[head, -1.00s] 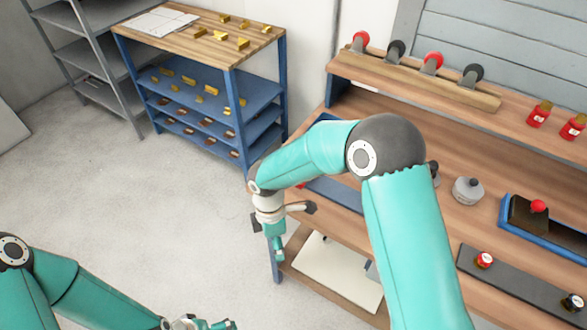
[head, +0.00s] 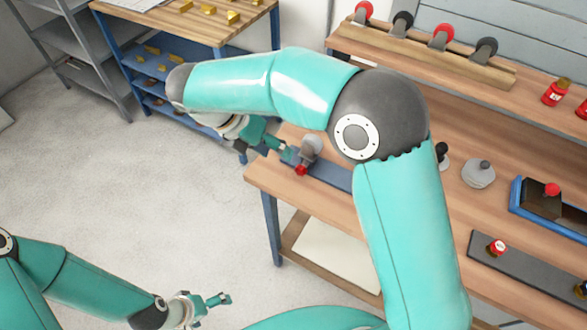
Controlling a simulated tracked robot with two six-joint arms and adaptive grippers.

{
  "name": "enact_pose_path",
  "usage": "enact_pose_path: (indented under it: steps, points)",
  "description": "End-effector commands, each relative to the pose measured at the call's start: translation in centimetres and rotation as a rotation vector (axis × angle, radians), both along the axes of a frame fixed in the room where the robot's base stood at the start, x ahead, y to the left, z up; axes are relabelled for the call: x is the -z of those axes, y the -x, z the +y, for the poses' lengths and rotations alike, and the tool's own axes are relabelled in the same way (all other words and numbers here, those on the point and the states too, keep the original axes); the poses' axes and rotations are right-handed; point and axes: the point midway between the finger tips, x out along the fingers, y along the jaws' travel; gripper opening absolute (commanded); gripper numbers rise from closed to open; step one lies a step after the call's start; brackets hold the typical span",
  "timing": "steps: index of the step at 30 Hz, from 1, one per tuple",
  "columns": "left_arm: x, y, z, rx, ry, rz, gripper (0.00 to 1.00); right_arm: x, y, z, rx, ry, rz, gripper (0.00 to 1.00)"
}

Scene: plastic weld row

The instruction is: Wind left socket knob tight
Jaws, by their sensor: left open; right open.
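A small red knob (head: 301,170) sits at the left end of the bench, beside a grey rounded part (head: 312,148) on a dark blue-grey strip (head: 331,174). My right gripper (head: 287,152) is open just left of the grey part, close above the red knob; I cannot tell whether it touches either. My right arm hides the middle of the bench. A second dark strip (head: 530,272) at the front right carries a red knob with a pale top (head: 497,248). Which knob belongs to the left socket is unclear. My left gripper (head: 219,301) is open and empty over the floor.
A grey domed part (head: 478,174) and a blue tray (head: 516,197) holding a dark block with a red ball knob (head: 552,189) stand on the bench. A rack (head: 410,48) of red and black knobs is behind. A blue-legged table (head: 262,20) stands back left. The floor is clear.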

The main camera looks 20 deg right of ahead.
Motion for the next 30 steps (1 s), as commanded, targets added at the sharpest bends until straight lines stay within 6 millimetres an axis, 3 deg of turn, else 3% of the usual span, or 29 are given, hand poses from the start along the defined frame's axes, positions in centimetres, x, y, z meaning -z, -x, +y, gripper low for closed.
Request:
enact_pose_path:
  steps: [6,13,19,28,30]
  points:
    - [0.5,0.0,0.0,0.000,0.000,0.000,0.96,4.3,0.3,-2.7,0.005,0.000,0.004,0.55]
    - [0.7,0.0,0.0,0.000,0.000,0.000,0.96,7.5,0.5,-4.7,0.006,0.000,0.002,0.55]
    - [0.7,0.0,0.0,0.000,0.000,0.000,0.96,8.8,0.5,-5.4,0.004,-0.001,0.001,0.55]
    - [0.7,0.0,0.0,0.000,0.000,0.000,0.96,8.9,0.5,-5.5,0.005,-0.001,0.000,0.55]
    - [0.7,0.0,0.0,0.000,0.000,0.000,0.96,8.9,0.5,-5.5,0.005,-0.001,0.000,0.45]
